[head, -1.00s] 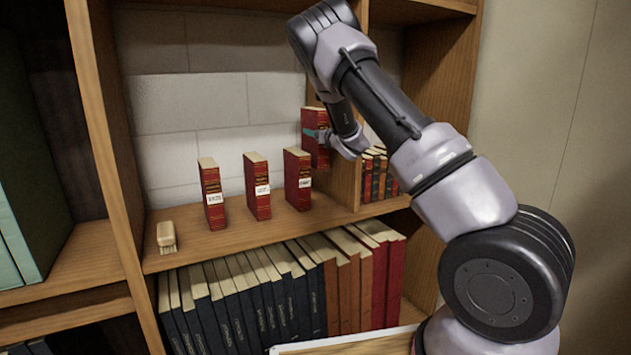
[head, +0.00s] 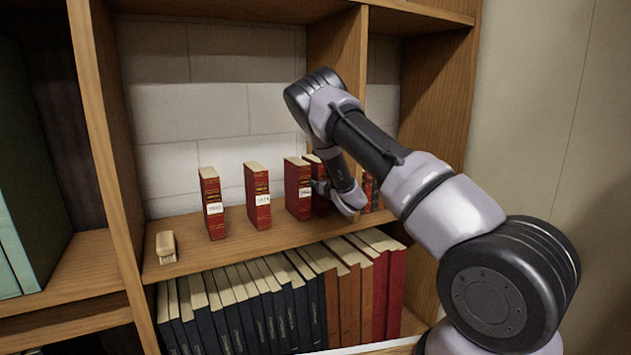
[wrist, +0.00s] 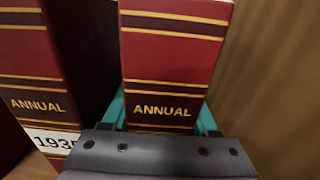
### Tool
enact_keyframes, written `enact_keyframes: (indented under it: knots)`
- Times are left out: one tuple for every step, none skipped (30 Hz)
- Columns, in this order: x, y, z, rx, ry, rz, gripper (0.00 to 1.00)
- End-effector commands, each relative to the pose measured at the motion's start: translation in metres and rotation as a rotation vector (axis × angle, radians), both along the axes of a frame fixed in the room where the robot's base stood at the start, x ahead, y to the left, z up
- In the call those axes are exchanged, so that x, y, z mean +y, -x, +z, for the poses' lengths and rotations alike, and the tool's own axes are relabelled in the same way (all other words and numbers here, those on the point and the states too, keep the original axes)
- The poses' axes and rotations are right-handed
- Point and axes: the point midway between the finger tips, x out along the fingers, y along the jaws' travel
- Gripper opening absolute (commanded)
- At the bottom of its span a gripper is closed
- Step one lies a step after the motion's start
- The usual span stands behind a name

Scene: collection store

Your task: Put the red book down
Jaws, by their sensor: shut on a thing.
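The red book (wrist: 172,60) with gold bands and the word ANNUAL fills the middle of the wrist view, upright. It also shows in the head view (head: 319,171), partly covered by my wrist. My gripper (head: 321,187) is shut on its lower part, with a teal finger on each side in the wrist view (wrist: 160,118). The book stands just right of a labelled red book (head: 298,187), with a narrow dark gap between them in the wrist view. Its lower end is at about shelf level; I cannot tell whether it touches the board.
Two more labelled red books (head: 211,205) (head: 257,198) stand spaced out to the left on the shelf (head: 228,238). An upright wooden divider and small red books (head: 368,190) are close on the right.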

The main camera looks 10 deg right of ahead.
Motion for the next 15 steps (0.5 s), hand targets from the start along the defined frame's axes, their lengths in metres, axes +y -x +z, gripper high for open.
enact_keyframes:
  knots:
    - [0.0002,-0.0003,0.0002,-0.002,0.0,0.001,0.0]
    - [0.0003,-0.0003,0.0003,-0.002,0.0,0.001,0.0]
    - [0.0003,-0.0003,0.0004,-0.002,0.0,0.001,0.0]
    - [0.0004,-0.0002,0.0003,-0.001,0.0,0.001,0.0]
    - [0.0004,-0.0002,0.0003,-0.001,0.0,0.001,0.0]
    - [0.0004,0.0004,-0.0018,0.003,0.001,0.001,0.71]
    - [0.0004,0.0004,-0.0018,0.003,0.001,0.001,0.72]
    - [0.0004,0.0004,-0.0017,0.003,0.001,0.001,0.72]
    - [0.0004,0.0004,-0.0016,0.003,0.001,0.0,0.72]
    - [0.0003,0.0004,-0.0015,0.003,0.001,0.0,0.72]
    - [0.0003,0.0004,-0.0015,0.003,0.001,0.0,0.72]
    - [0.0003,0.0003,-0.0014,0.002,0.001,0.0,0.72]
    - [0.0003,0.0003,-0.0013,0.002,0.001,0.0,0.72]
    - [0.0002,0.0003,-0.0012,0.002,0.001,0.0,0.72]
    - [0.0,0.0006,-0.0012,0.002,0.001,0.0,0.72]
